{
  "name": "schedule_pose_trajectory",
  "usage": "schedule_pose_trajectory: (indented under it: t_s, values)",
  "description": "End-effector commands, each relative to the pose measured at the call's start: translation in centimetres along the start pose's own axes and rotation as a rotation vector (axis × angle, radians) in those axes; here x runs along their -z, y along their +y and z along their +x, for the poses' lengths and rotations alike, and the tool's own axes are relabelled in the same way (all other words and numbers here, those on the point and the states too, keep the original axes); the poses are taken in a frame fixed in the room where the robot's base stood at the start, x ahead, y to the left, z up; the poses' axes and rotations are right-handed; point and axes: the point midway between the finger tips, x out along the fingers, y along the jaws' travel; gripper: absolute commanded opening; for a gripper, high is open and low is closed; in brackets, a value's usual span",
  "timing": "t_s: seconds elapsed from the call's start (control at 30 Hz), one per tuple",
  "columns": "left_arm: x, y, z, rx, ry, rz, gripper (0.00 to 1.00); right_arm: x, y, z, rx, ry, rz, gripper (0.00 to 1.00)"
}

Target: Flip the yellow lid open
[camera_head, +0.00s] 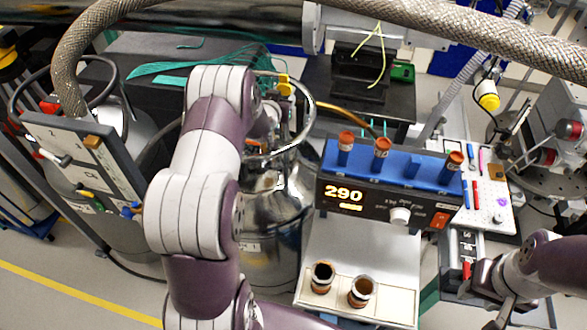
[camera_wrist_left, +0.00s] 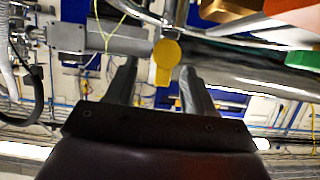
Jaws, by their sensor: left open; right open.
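The yellow lid (camera_head: 285,85) is small in the head view, at the top of the shiny metal dewar (camera_head: 275,205), beside its ring-shaped handle. In the left wrist view the yellow lid (camera_wrist_left: 167,52) is a round disc with a narrow tab pointing down between my fingers. My left gripper (camera_wrist_left: 158,82) is open, one finger on each side of the tab, with gaps visible. In the head view my left arm largely hides that gripper, close to the lid. My right gripper (camera_head: 492,292) is low at the right, far from the lid, its fingers partly hidden.
A blue rack with orange-capped vials (camera_head: 382,148) sits on a unit displaying 290, right of the dewar. Two open cups (camera_head: 361,291) stand in front. A braided hose (camera_head: 450,22) crosses above. A grey panel (camera_head: 85,160) stands at the left. A yellow-tipped device (camera_head: 488,101) hangs at the right.

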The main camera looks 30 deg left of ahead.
Motion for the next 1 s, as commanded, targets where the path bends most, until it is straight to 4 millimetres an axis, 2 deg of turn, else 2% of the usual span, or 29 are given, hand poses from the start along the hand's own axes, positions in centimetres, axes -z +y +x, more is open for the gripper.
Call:
schedule_pose_trajectory:
  t_s: [0.03,0.37,0.57,0.8,1.0]
  values:
    - [-0.9,0.0,-1.0,0.001,0.0,0.0,0.53,-0.4,0.0,1.9,0.0,-0.005,0.0,0.43]
    - [-0.8,0.0,-10.1,0.003,0.002,0.001,0.53,-0.8,0.0,5.3,0.0,-0.004,0.0,0.43]
    - [-5.6,0.9,-11.8,0.028,-0.229,0.01,0.53,-0.8,0.0,5.8,0.0,-0.004,0.0,0.43]
    - [-10.8,2.8,-14.6,0.027,-0.469,0.027,0.53,-1.0,0.0,7.1,0.0,-0.004,0.0,0.43]
    - [-13.1,4.1,-16.4,0.014,-0.58,0.041,0.53,-1.1,0.0,7.7,0.0,-0.004,0.0,0.43]
